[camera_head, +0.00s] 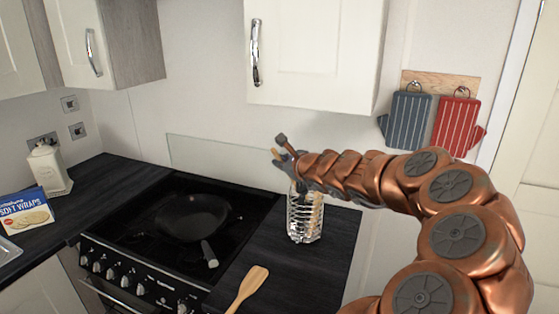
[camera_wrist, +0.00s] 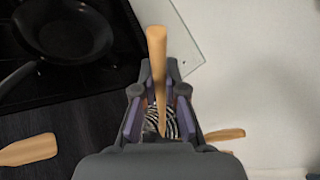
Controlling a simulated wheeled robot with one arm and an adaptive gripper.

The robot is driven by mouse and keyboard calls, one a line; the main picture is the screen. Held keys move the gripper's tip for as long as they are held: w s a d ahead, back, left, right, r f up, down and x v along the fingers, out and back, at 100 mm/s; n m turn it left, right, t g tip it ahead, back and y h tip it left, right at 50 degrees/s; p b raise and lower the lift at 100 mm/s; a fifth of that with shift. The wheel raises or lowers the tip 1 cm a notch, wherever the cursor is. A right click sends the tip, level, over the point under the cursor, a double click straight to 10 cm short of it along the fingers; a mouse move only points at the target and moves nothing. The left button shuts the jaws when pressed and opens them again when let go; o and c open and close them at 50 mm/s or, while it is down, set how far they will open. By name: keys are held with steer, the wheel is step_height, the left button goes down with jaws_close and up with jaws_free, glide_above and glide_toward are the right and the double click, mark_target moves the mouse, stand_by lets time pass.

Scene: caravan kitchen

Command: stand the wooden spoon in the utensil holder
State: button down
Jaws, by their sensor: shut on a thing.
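My gripper (camera_head: 287,158) is shut on the wooden spoon (camera_wrist: 157,62), whose pale handle sticks out between the fingers in the wrist view. In the head view only a short wooden end of the spoon (camera_head: 276,154) shows beside the gripper. The clear ribbed utensil holder (camera_head: 303,222) stands upright on the dark counter, just below the gripper. Its ribbed rings (camera_wrist: 168,122) show between the fingers in the wrist view. The spoon's lower part is largely hidden, and I cannot tell how far it is inside the holder. Something wooden shows within the holder.
A wooden spatula (camera_head: 248,288) lies on the counter in front of the holder. A black pan (camera_head: 192,214) sits on the hob at left. A wall cabinet (camera_head: 312,50) hangs above. Oven mitts (camera_head: 405,120) hang at right. Another wooden piece (camera_wrist: 226,134) shows beside my gripper.

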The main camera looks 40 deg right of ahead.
steer(key=shift+d+f+b, duration=0.25)
steer(key=shift+d+f, duration=0.2)
steer(key=shift+f, duration=0.25)
steer(key=shift+d+f+b, duration=0.25)
steer(key=shift+d+f, duration=0.15)
steer(key=shift+f, duration=0.3)
steer(key=shift+d+f+b, duration=0.25)
steer(key=shift+d+f, duration=0.2)
steer(key=shift+f, duration=0.25)
steer(key=shift+s+f, duration=0.1)
steer(key=shift+f, duration=0.05)
steer(key=c, duration=1.2)
jaws_free()
steer(key=shift+f, duration=0.1)
